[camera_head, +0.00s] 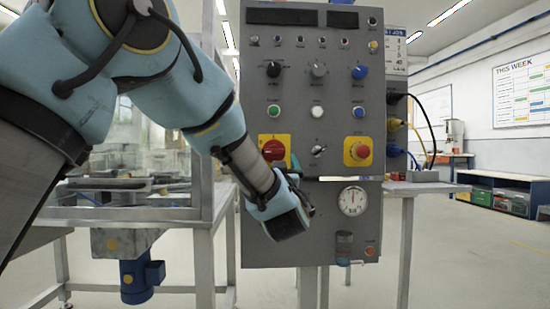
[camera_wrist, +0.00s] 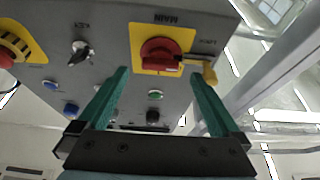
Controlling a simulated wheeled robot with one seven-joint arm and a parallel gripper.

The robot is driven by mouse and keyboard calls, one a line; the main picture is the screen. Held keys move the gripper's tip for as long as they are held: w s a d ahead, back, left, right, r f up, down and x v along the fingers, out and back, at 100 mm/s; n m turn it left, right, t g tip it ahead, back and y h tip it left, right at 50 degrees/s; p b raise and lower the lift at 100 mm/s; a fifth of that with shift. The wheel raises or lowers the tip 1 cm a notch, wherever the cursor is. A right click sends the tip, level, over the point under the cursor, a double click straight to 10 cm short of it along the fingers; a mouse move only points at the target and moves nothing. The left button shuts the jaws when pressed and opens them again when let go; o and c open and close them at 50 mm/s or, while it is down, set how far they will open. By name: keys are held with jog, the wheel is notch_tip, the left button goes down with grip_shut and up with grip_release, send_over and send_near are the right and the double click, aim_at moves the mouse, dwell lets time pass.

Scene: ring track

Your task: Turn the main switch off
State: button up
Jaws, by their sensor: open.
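The main switch (camera_head: 273,149) is a red rotary knob on a yellow plate, at the left of the grey control panel (camera_head: 335,225). In the wrist view the main switch (camera_wrist: 163,50), under an upside-down MAIN label, lies ahead between the finger ends, with its handle roughly crosswise. A small yellow piece (camera_wrist: 209,73) is at its right, by the right fingertip. My gripper (camera_wrist: 160,74) is open and empty, its green fingers spread to either side of the knob; contact cannot be told. In the head view my wrist hides most of the gripper, just below the switch.
A red mushroom button (camera_head: 358,151) on yellow and a small black selector (camera_head: 319,149) sit right of the main switch. Several knobs and buttons are above. A gauge (camera_head: 352,200) and a small tap-like fitting (camera_head: 344,245) are lower. A glass-walled bench (camera_head: 130,200) stands left.

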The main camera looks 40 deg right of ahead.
jog(key=v, duration=0.7)
jog(key=shift+f, duration=0.1)
jog(key=w+a+f+g+y, duration=0.2)
jog(key=w+a+f, duration=0.3)
jog(key=w, duration=0.3)
jog(key=w+a+f+g+y, duration=0.2)
jog(key=w+a+f, duration=0.3)
jog(key=w+a, duration=0.15)
jog(key=w+a+f+n+g+y, duration=0.1)
jog(key=w+a+f+g+y, duration=0.1)
jog(key=a+f, duration=0.4)
jog(key=w+a+f+n+g+y, duration=0.1)
jog(key=w+a+f+g+y, duration=0.15)
jog(key=a, duration=0.55)
jog(key=s+a+f+n+g+y, duration=0.1)
jog(key=s+a+f+g+y, duration=0.2)
jog(key=a, duration=0.6)
jog(key=s+a+f+n+g+y, duration=0.1)
jog(key=s+a+f+n+g, duration=0.1)
jog(key=s+a+f, duration=0.5)
jog(key=s+a+n+g+y, duration=0.1)
jog(key=s+a+g, duration=0.15)
jog(key=a, duration=0.85)
notch_tip(320, 180, up, 30)
jog(key=p, duration=3)
jog(key=shift+s+a, duration=0.15)
jog(key=shift+s, duration=0.2)
